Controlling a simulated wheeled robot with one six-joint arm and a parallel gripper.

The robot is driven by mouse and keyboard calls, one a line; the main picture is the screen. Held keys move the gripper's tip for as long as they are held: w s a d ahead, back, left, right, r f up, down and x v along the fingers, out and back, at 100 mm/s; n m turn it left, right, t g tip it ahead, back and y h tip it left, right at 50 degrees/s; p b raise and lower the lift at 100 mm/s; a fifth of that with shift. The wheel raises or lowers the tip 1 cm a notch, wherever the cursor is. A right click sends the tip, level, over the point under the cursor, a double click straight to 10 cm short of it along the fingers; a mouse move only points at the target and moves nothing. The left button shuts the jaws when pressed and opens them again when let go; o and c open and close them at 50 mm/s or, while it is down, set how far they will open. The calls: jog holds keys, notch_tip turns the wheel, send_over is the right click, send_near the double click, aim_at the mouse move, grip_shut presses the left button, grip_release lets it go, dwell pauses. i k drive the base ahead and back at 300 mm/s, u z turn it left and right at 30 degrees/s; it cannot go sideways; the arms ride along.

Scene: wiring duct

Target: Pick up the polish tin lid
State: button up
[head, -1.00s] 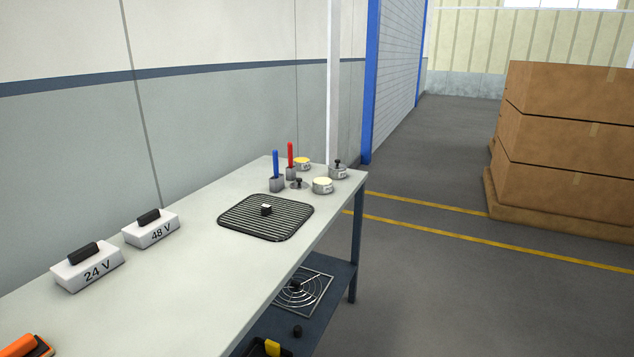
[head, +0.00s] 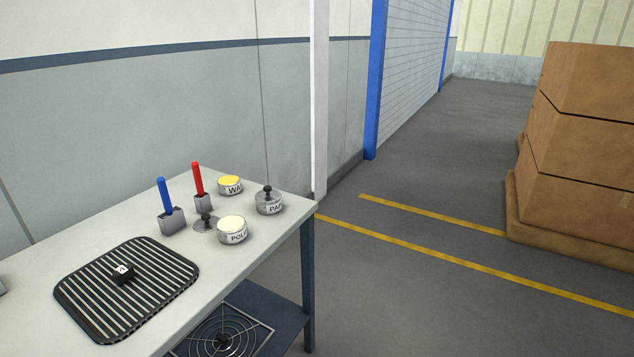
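A flat grey lid (head: 204,226) with a dark knob lies on the bench top, just left of an open tin (head: 232,231) with cream contents and a label starting "POL". I see no marking on the lid that names its tin. Behind them stands an open tin (head: 230,186) with yellow contents, its label starting "WA". A third tin (head: 268,203), its label starting "PA", has a knobbed lid on it. My gripper is not in view.
A blue-handled tool (head: 163,194) and a red-handled tool (head: 198,180) stand upright in grey holders, close left of the lid. A black ribbed grille (head: 90,300) lies nearer. A lower shelf (head: 285,310) holds a round wire guard (head: 222,338). Open floor lies right of the bench (head: 230,268).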

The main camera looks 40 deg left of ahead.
aim_at(207, 223)
jog(key=u, duration=0.15)
jog(key=i, duration=1.75)
jog(key=u, duration=1.05)
jog(key=i, duration=0.95)
jog(key=u, duration=1.7)
jog(key=i, duration=0.7)
jog(key=u, duration=0.45)
